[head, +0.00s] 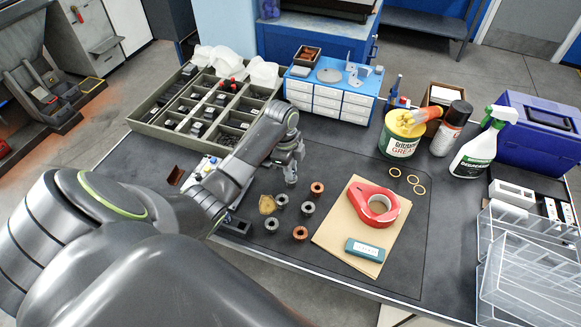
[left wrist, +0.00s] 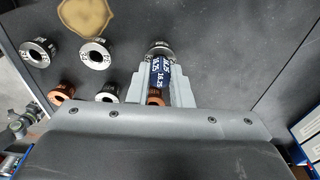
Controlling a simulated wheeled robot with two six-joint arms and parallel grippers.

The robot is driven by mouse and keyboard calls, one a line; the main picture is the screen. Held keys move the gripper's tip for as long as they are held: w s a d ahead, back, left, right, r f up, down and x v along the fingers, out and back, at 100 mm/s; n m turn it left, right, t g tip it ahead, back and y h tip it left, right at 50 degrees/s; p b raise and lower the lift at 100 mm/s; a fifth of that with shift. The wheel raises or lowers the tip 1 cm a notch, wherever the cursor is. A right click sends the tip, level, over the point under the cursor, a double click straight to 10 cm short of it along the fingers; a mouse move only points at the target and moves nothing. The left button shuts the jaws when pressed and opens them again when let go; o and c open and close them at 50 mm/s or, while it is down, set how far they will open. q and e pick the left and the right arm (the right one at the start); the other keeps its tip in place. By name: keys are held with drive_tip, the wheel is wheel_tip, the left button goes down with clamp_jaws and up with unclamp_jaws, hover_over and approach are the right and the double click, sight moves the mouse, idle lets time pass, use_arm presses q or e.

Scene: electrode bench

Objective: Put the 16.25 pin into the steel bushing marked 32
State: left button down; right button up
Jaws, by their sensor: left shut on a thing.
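My left gripper (head: 290,168) is shut on a pin and holds it above the bench mat. In the left wrist view the gripper (left wrist: 160,82) grips the pin (left wrist: 161,68), which has a dark blue band with 16.25 on it and a metal end. Three steel bushings stand on the mat: one by the brown patch (head: 282,200), one to its right (head: 308,208), and one nearer (head: 271,224). They also show in the left wrist view (left wrist: 94,53) (left wrist: 107,92) (left wrist: 38,52). Their marks are too small to read surely. My right gripper is out of view.
Copper bushings stand right of the steel ones (head: 317,188) and in front (head: 300,233); the first is partly hidden behind the pin in the wrist view. A red tape dispenser (head: 375,204) lies on brown paper. A divided tray (head: 150,122) stands at back left.

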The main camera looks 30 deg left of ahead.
use_arm(q)
drive_tip(key=shift+f, duration=0.35)
drive_tip(key=c, duration=1.2)
unclamp_jaws()
drive_tip(key=shift+c, duration=0.2)
drive_tip(key=shift+r, duration=0.15)
wheel_tip(320, 180, up, 17)
drive_tip(key=a+p, duration=0.2)
drive_tip(key=p, duration=0.3)
drive_tip(key=shift+s+p, duration=0.25)
drive_tip(key=shift+p, duration=0.05)
